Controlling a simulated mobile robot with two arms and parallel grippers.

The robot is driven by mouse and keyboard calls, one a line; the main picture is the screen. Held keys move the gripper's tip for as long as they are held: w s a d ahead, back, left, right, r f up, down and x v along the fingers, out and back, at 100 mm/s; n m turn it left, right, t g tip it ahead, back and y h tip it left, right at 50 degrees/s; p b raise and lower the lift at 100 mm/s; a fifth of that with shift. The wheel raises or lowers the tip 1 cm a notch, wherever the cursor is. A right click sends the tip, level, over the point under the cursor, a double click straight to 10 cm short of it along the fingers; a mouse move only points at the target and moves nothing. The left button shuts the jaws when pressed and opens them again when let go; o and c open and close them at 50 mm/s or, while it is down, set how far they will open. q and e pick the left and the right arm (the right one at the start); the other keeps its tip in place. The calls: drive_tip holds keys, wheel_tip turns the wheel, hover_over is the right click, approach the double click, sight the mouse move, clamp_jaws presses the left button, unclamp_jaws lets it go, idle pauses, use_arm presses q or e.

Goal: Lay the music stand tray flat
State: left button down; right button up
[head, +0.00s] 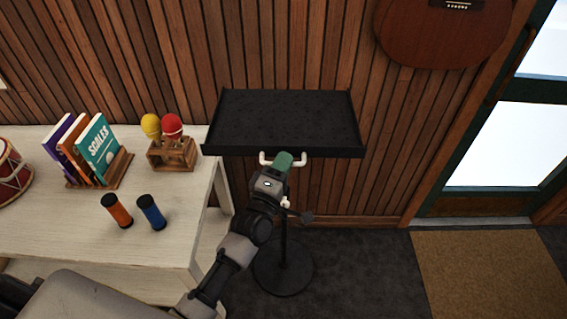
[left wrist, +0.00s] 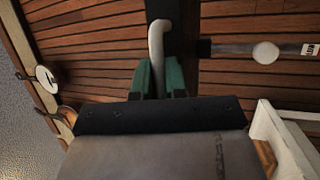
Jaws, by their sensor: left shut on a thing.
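The black music stand tray (head: 282,118) is in the middle of the head view, on a thin pole (head: 283,238) with a round base (head: 283,268). Its surface looks close to level, though I cannot tell the exact tilt. A white handle (head: 266,160) sticks out from its front edge. My left gripper (head: 284,163), with green fingers, is shut on this handle. In the left wrist view, the pale handle (left wrist: 157,42) runs between the green fingers (left wrist: 160,80). The gripper hides the handle's middle in the head view. My right gripper is not in view.
A white table (head: 90,235) at the left bears books (head: 85,150), a wooden holder with maracas (head: 171,152), an orange and a blue shaker (head: 151,212) and a drum (head: 12,172). A guitar (head: 445,30) hangs on the slatted wall. The carpet right of the stand is clear.

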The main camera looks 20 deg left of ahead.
use_arm(q)
drive_tip(key=shift+r, duration=0.35)
drive_tip(key=c, duration=1.5)
unclamp_jaws()
drive_tip(key=shift+o, duration=0.2)
drive_tip(key=shift+f, duration=0.1)
drive_tip(key=b+v, duration=0.3)
drive_tip(key=v, duration=0.7)
drive_tip(key=shift+s+f, duration=0.15)
drive_tip(key=shift+s, duration=0.25)
